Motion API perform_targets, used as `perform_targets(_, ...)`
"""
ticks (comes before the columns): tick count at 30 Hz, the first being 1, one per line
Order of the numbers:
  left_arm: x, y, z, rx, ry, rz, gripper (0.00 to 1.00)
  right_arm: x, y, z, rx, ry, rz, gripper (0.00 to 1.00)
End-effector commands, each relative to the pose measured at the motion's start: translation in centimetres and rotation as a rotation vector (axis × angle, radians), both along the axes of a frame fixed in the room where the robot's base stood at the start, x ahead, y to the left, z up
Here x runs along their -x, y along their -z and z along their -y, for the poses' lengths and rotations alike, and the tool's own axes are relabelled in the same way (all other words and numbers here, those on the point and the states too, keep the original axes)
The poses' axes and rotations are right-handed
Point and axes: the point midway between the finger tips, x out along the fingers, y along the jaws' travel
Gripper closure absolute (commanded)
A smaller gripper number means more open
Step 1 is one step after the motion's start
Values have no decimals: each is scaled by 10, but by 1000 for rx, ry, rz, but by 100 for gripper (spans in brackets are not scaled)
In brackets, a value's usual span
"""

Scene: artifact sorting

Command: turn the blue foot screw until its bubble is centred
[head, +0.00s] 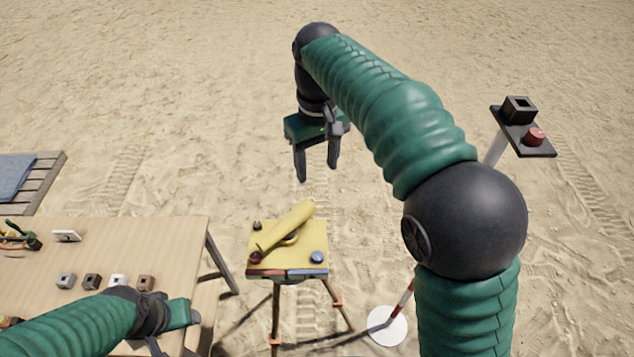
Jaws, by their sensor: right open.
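The blue foot screw (317,257) is a small round knob at the front right corner of a yellow instrument plate (272,237) on a tripod. A dark red knob (255,258) is at the front left corner and a black knob (257,226) at the back left. A yellow tube (287,226) lies diagonally across the plate. Red and blue strips run along its front edge; no bubble can be made out. My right gripper (317,172) is open and empty, pointing down, above and behind the plate in the picture. My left gripper (178,327) is low over the wooden table; its jaw state is unclear.
The wooden table (170,240) at left carries several small blocks, a white item (66,236) and tools. A post at right bears a black tray (522,131) with a red knob. A white disc (387,326) and a red-white pole stand right of the tripod.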

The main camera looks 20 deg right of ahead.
Motion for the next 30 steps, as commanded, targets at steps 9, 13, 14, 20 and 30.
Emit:
perform_targets(9, 1, 134, 0, 0, 0, -3, 46, 10, 179, -2, 9, -391, -11, 46)
perform_targets(13, 1, 140, 0, 0, 0, -2, 46, 13, 194, -1, 10, -461, -11, 46)
perform_targets(14, 1, 139, 0, 0, 0, -2, 46, 13, 195, -1, 10, -467, -11, 46)
perform_targets(20, 1, 129, 0, 0, 0, -1, 46, 15, 222, -1, 10, -467, -15, 46)
perform_targets(30, 1, 112, 0, 0, 0, -2, 46, 14, 311, -1, 11, -465, -18, 46)
